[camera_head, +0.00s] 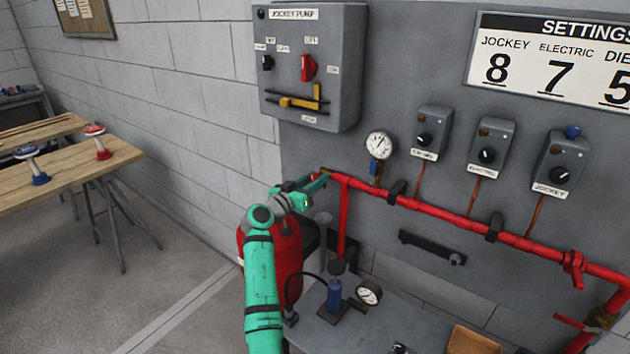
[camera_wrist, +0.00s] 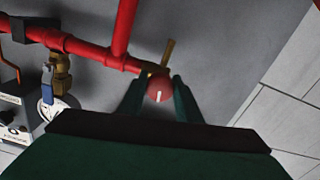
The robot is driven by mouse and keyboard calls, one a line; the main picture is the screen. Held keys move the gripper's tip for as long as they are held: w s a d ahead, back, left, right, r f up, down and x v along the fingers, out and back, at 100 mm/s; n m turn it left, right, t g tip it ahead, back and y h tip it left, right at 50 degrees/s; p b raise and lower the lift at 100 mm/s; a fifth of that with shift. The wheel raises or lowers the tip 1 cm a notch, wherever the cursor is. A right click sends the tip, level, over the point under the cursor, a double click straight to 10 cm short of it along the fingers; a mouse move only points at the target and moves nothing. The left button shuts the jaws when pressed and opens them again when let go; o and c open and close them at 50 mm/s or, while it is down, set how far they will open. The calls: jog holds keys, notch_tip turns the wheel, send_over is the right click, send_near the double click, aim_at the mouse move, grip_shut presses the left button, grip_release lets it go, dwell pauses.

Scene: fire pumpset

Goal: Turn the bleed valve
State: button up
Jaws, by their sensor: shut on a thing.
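The bleed valve shows in the wrist view as a round red knob (camera_wrist: 160,92) with a white mark, at the end of a red pipe. A brass fitting (camera_wrist: 167,56) sits just beyond it. My gripper (camera_wrist: 161,82) has one green finger on each side of the knob and is shut on it. In the head view, my gripper (camera_head: 321,180) is at the left end of the horizontal red pipe. The fingers mostly hide the knob there.
The red pipe (camera_head: 420,205) runs right along the grey panel. A pressure gauge (camera_head: 380,145) with a blue-handled valve stands above it. The jockey pump box (camera_head: 312,65) hangs above my gripper. A red tank (camera_head: 285,255) and a bench (camera_head: 315,322) with a blue hand pump (camera_head: 334,296) are below.

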jog(key=n, duration=0.3)
jog(key=shift+f+n, duration=0.1)
jog(key=shift+n, duration=0.3)
jog(key=n, duration=0.3)
jog(key=shift+n, duration=0.3)
jog(key=n, duration=0.3)
jog(key=shift+n, duration=0.3)
jog(key=n, duration=0.3)
jog(key=shift+n, duration=0.3)
jog(key=n, duration=0.3)
jog(key=shift+n, duration=0.3)
jog(key=n, duration=0.3)
jog(key=shift+a+n, duration=0.1)
jog(key=shift+n, duration=0.3)
jog(key=n, duration=0.4)
jog(key=shift+f+n, duration=0.1)
jog(key=shift+n, duration=1.4)
